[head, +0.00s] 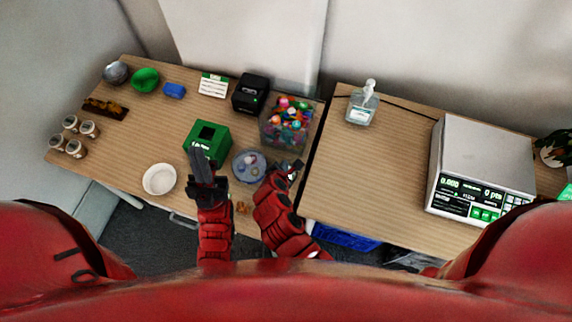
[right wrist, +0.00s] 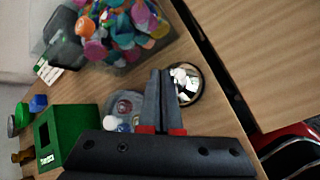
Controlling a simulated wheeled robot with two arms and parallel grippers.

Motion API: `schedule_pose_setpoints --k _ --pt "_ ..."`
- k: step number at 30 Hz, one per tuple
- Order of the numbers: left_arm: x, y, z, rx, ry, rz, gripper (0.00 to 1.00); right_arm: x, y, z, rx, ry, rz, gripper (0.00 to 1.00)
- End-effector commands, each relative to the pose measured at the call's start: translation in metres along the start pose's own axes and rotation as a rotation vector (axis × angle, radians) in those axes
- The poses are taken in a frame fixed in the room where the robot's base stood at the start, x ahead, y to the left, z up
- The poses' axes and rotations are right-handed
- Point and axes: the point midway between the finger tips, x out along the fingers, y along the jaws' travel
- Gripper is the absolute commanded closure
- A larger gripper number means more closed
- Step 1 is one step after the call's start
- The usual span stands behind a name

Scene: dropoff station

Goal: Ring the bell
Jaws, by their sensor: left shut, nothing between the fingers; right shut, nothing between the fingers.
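The bell (right wrist: 187,84), a small round silver dome on a dark base, sits on the wooden table in the right wrist view, partly behind my right fingers. In the head view it is largely hidden by my right gripper (head: 290,168). My right gripper (right wrist: 160,74) is shut and empty, its fingertips overlapping the bell's left side in the picture; I cannot tell whether they touch. My left gripper (head: 199,155) is shut and empty, in front of the green box (head: 212,134) in the head view.
A round grey dish (head: 240,172) holding small items lies between my grippers. A clear bin of colourful pieces (head: 268,136) stands behind. A white bowl (head: 159,179) is left. The right table holds a sanitizer bottle (head: 362,107) and a scale (head: 482,150); its middle is clear.

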Motion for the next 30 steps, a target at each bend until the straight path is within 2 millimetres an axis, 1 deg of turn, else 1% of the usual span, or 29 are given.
schedule_pose_setpoints --k 1,3,14,17,30 --pt "0.007 0.000 -0.001 0.000 0.000 0.000 1.00 -0.004 0.004 0.003 0.000 0.000 0.000 1.00" --pt "0.010 -0.001 -0.002 0.000 0.000 0.000 1.00 -0.006 0.005 0.005 0.000 0.000 0.000 1.00" --pt "0.010 -0.001 -0.002 0.000 0.000 0.000 1.00 -0.006 0.005 0.005 0.000 -0.001 0.000 1.00" --pt "0.013 -0.001 -0.002 0.000 0.000 0.000 1.00 -0.009 0.006 0.007 0.000 -0.001 0.001 1.00" --pt "0.056 -0.003 -0.009 0.000 0.000 0.000 1.00 -0.039 0.029 0.028 -0.001 0.000 0.001 1.00"
